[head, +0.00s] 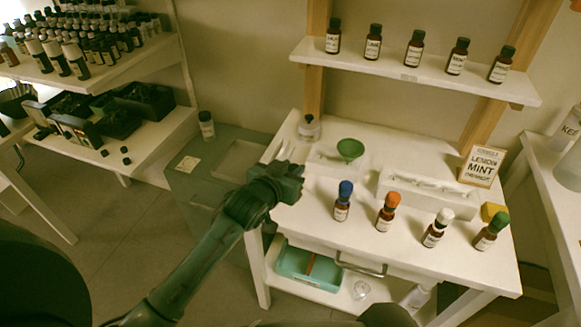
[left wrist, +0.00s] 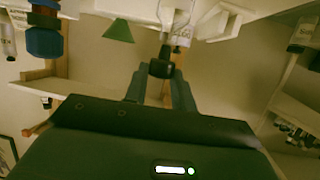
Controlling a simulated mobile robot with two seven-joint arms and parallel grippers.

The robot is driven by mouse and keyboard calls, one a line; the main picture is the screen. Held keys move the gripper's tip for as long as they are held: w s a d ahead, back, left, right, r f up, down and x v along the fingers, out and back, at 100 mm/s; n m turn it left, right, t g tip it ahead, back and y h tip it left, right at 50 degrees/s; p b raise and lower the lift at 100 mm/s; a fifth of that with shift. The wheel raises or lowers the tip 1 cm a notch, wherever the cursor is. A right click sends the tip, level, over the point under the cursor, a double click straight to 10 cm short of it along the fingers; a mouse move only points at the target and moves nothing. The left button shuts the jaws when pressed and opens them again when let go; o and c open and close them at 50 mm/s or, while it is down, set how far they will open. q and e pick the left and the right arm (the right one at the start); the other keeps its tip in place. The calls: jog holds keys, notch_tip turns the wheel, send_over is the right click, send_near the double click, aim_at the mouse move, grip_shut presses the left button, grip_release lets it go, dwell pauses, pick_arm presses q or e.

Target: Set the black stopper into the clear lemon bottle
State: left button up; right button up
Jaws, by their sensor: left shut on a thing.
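My left gripper (head: 290,176) is over the left side of the white table in the head view, and its fingertips are hard to make out there. In the left wrist view its fingers (left wrist: 161,75) are shut on the black stopper (left wrist: 161,67), whose thin stem points up in the picture. A small clear bottle (head: 309,129), which looks like the lemon bottle, stands upright at the table's back left, beyond the gripper. A labelled clear bottle (left wrist: 183,37) shows just past the stopper in the left wrist view, apart from it. My right gripper is out of view.
A green funnel (head: 350,149) stands right of the clear bottle. Brown bottles with blue (head: 341,208), orange (head: 386,219), white (head: 433,235) and green (head: 486,238) caps line the table's front. A white holder (head: 428,197) and lemon mint sign (head: 481,166) are behind them. A bottle shelf (head: 440,86) overhangs the back.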

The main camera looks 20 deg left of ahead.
pick_arm(q)
jog(key=shift+f+b, duration=0.35)
jog(key=shift+f, duration=0.5)
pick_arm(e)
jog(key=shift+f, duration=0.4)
pick_arm(q)
jog(key=o, duration=1)
jog(key=shift+o, duration=0.2)
jog(key=v, duration=1.3)
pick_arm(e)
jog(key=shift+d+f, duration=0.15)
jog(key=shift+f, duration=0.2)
pick_arm(q)
jog(key=shift+s, duration=0.1)
jog(key=s+d+f+m+g+h, duration=0.1)
jog(key=s+d+f+g, duration=0.2)
jog(key=s+f, duration=0.9)
notch_tip(320, 180, down, 4)
jog(key=shift+d+r+p, duration=0.1)
jog(key=shift+d+p, duration=0.3)
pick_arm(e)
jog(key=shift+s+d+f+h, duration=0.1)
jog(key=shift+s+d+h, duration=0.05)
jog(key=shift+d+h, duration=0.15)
